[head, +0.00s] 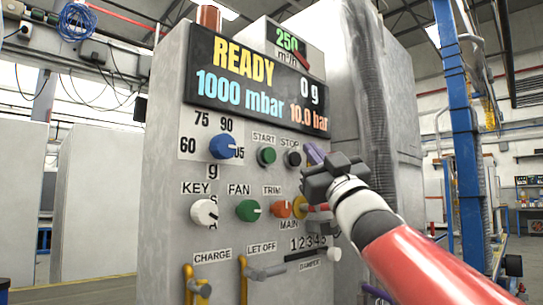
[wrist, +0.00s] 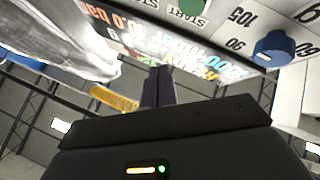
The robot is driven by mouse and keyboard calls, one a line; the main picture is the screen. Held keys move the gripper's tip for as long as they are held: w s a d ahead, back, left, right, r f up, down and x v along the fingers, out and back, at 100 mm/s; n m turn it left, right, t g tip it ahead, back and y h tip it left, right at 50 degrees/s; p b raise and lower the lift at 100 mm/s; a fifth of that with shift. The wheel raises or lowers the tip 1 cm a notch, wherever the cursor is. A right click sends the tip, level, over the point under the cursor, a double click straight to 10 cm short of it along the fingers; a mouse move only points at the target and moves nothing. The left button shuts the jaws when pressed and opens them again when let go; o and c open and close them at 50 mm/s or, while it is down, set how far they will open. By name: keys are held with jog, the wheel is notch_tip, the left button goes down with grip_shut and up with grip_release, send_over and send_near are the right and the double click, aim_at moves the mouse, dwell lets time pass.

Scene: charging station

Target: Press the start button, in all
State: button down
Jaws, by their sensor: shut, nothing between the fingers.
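The start button (head: 266,156) is a green round button under a START label on the grey panel. In the wrist view a green button (wrist: 193,6) with an upside-down START label shows at the top edge, partly cut off. The dark stop button (head: 293,158) sits just right of start in the head view. My gripper (head: 313,152) is shut and empty, right of the stop button and apart from the start button. Its fingers also show in the wrist view (wrist: 157,84). The display (head: 257,81) reads READY, 0 g, 1000 mbar, 10.0 bar.
A blue dial (head: 223,147), a white KEY knob (head: 204,212), a green FAN knob (head: 248,210) and an orange TRIM knob (head: 281,207) surround the buttons. Yellow levers (head: 196,285) stand lower left. A blue post (head: 456,120) stands at right.

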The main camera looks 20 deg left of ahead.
jog(key=p, duration=0.2)
send_near(272, 149)
jog(key=x, duration=0.3)
jog(key=d+x, duration=0.1)
jog(key=x, duration=0.1)
jog(key=shift+r, duration=0.35)
jog(key=shift+a, duration=0.2)
dwell(1.3)
jog(key=shift+w+a, duration=0.2)
jog(key=shift+w+a+p, duration=0.2)
jog(key=shift+a+p, duration=0.1)
jog(key=shift+a, duration=0.1)
dwell(0.9)
jog(key=shift+d, duration=0.1)
jog(key=shift+s+d+b, duration=0.4)
jog(key=shift+d+b, duration=0.05)
jog(key=shift+d, duration=0.15)
jog(key=shift+s+d+b, duration=0.25)
jog(key=shift+s+d, duration=0.2)
jog(key=shift+d, duration=0.3)
jog(key=shift+s+d+b, duration=0.3)
jog(key=shift+s+d, duration=0.1)
jog(key=shift+d, duration=0.3)
jog(key=shift+s+d+b, duration=0.25)
jog(key=shift+s+d, duration=0.2)
jog(key=shift+d, duration=0.3)
